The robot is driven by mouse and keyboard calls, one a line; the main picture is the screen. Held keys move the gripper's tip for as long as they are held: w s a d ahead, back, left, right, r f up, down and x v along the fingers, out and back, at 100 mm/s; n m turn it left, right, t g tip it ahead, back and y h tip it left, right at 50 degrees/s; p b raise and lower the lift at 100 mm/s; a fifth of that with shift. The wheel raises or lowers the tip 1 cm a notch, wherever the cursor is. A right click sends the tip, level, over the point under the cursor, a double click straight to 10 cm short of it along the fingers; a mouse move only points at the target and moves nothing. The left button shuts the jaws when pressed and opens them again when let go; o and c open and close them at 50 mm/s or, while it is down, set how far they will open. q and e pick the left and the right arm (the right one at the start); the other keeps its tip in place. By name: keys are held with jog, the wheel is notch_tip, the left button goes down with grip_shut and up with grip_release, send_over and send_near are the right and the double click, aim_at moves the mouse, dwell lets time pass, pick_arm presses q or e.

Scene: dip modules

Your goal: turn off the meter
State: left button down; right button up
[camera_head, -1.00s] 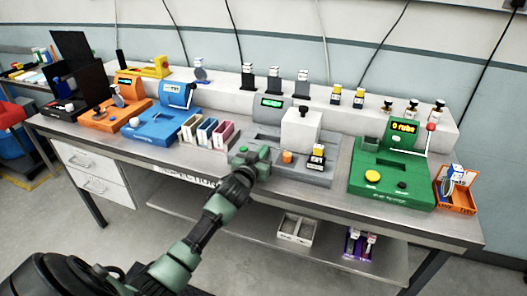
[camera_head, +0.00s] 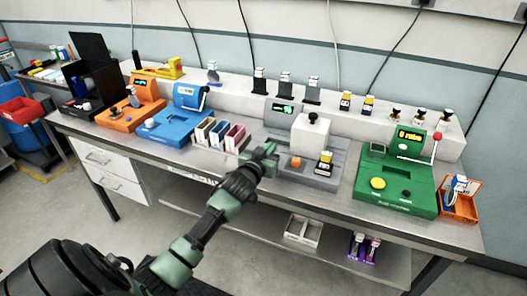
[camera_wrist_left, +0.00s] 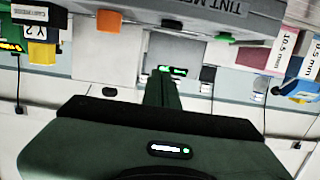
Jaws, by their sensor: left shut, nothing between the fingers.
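The grey tint meter (camera_head: 322,178) sits mid-bench, with a lit green display (camera_head: 281,108), a white block with a black knob (camera_head: 312,117) and an orange button (camera_head: 296,162). In the left wrist view the meter's labelled front (camera_wrist_left: 225,15) appears upside down, with the orange button (camera_wrist_left: 109,20) and a green-lit spot (camera_wrist_left: 225,37). My left gripper (camera_head: 268,153) is shut and empty at the meter's front left, left of the orange button; its fingers (camera_wrist_left: 165,88) show together. Contact cannot be told.
Open coloured boxes (camera_head: 219,134) stand close left of my gripper. A blue device (camera_head: 172,124) and an orange device (camera_head: 131,114) are farther left. A green machine (camera_head: 397,180) and an orange bin (camera_head: 460,201) stand right. A raised white ledge (camera_head: 365,117) runs behind.

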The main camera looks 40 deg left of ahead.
pick_arm(q)
jog(key=r+v, duration=0.1)
jog(key=v, duration=0.5)
jog(key=shift+r+b, duration=0.25)
jog(key=shift+b, duration=0.1)
